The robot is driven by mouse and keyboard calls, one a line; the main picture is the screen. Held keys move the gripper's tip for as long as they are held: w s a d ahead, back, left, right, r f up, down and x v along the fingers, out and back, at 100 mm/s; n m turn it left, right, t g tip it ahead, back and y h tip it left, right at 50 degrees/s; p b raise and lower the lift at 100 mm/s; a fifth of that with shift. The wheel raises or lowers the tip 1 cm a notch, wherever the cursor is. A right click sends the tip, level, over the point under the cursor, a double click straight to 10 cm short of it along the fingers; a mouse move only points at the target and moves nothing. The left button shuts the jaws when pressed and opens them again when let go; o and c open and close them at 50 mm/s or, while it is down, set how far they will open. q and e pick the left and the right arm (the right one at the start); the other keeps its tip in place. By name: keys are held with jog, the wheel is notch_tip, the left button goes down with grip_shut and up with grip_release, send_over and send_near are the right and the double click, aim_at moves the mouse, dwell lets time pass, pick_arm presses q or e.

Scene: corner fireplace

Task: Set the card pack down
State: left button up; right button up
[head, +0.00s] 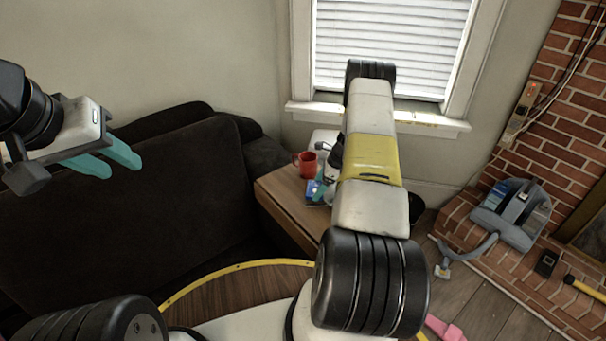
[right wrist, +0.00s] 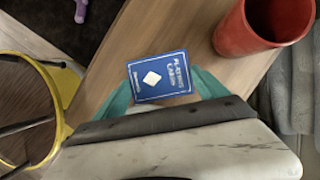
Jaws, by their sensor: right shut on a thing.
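The card pack (right wrist: 160,76) is blue with a white diamond and white lettering. In the right wrist view it sits between the teal fingers of my right gripper (right wrist: 163,88), which is shut on it. Behind it is the wooden side table (right wrist: 135,42); I cannot tell whether the pack touches the top. In the head view the pack (head: 314,191) shows partly beside my right arm, over the side table (head: 280,188). My left gripper (head: 121,169) is open and empty in front of the dark sofa, its two teal fingers apart.
A dark sofa (head: 130,200) is left of the table. A grey carrier (head: 512,212) stands on the brick hearth at right. My right arm hides part of the table.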

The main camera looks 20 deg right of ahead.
jog(key=shift+s+f, duration=0.1)
jog(key=shift+f, duration=1.25)
